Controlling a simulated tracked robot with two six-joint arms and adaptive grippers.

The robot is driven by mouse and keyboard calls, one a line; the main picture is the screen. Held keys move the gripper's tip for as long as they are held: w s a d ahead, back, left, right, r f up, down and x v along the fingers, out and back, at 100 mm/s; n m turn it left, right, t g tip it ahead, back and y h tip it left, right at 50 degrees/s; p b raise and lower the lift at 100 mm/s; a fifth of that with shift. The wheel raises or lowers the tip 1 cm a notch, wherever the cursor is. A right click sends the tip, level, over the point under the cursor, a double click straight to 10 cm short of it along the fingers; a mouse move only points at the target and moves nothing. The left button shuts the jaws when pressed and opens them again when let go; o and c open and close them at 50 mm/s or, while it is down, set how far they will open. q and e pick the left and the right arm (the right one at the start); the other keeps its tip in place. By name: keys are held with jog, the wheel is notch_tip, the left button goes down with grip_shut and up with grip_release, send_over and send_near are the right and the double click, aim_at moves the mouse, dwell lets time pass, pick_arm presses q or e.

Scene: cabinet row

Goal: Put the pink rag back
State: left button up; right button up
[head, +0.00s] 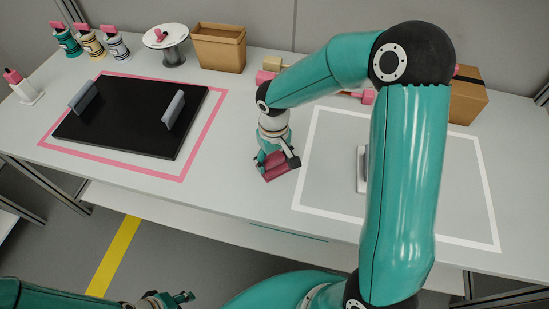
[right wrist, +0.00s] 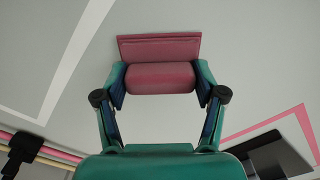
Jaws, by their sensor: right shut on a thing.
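The pink rag (right wrist: 160,78) is between the fingers of my right gripper (right wrist: 160,88), which is shut on it. In the right wrist view it shows as a rounded pink roll with a flat pink strip beyond it. In the head view the rag (head: 279,167) is at or just above the white table, between the pink and white outlines, below my right gripper (head: 277,160). I cannot tell if it touches the table. My left gripper (head: 178,299) is low at the bottom edge, in front of the table; its jaw opening is unclear.
A black board (head: 130,118) with two grey handles lies inside the pink outline. A brown open bin (head: 218,48), a round white stand (head: 160,47) and several pink-topped bottles line the back. A cardboard box (head: 467,98) stands back right. My right arm hides part of the white outline.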

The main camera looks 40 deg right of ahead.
aim_at(274, 158)
jog(key=shift+f, duration=0.15)
jog(key=o, duration=1.1)
notch_tip(274, 158, up, 12)
jog(key=shift+r, duration=0.2)
